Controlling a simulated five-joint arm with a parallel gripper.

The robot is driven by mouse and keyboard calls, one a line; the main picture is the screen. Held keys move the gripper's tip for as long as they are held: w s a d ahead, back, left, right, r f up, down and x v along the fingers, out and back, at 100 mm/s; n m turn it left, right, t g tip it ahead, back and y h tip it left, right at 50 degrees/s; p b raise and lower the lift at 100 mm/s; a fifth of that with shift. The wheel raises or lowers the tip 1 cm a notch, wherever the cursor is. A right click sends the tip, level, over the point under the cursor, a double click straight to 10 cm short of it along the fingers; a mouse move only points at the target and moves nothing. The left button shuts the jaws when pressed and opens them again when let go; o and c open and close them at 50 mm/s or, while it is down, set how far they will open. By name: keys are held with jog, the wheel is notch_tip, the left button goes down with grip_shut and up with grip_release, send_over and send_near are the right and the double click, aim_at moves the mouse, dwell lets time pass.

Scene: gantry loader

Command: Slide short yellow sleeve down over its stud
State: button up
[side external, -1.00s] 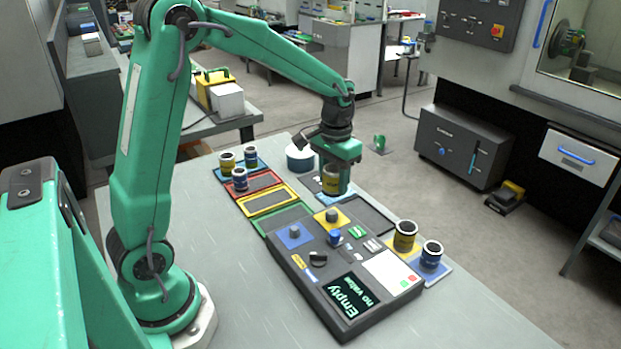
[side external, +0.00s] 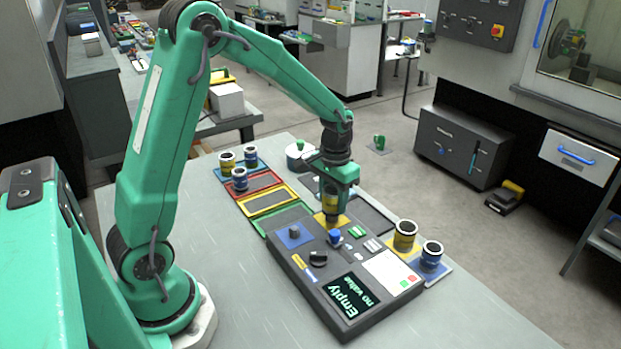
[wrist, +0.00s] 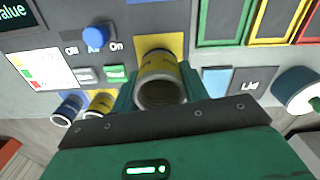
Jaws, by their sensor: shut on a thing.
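My gripper (side external: 330,200) is shut on the short yellow sleeve (side external: 331,206), which has dark bands. The sleeve is upright over the yellow pad (side external: 318,217) on the panel. In the wrist view the sleeve (wrist: 162,80) sits between my fingers, its open end facing the camera, with the yellow pad (wrist: 174,42) behind its far end. The stud on the yellow pad is mostly hidden by the sleeve and gripper. I cannot tell whether the sleeve's lower end is around the stud or just above it.
A blue pad with a bare grey stud (side external: 294,231) lies left of the yellow pad. A blue knob (side external: 335,237) is close in front. A yellow sleeve (side external: 404,235) and a blue sleeve (side external: 431,253) stand at the right. Several sleeves stand at the back left. A round white container (side external: 299,155) is behind.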

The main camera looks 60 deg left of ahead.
jog(key=shift+f, duration=1.05)
jog(key=shift+f, duration=0.2)
dwell(0.7)
jog(key=o, duration=1.6)
jog(key=shift+c, duration=0.2)
jog(key=shift+r, duration=0.15)
notch_tip(320, 180, up, 9)
dwell(0.5)
dwell(0.6)
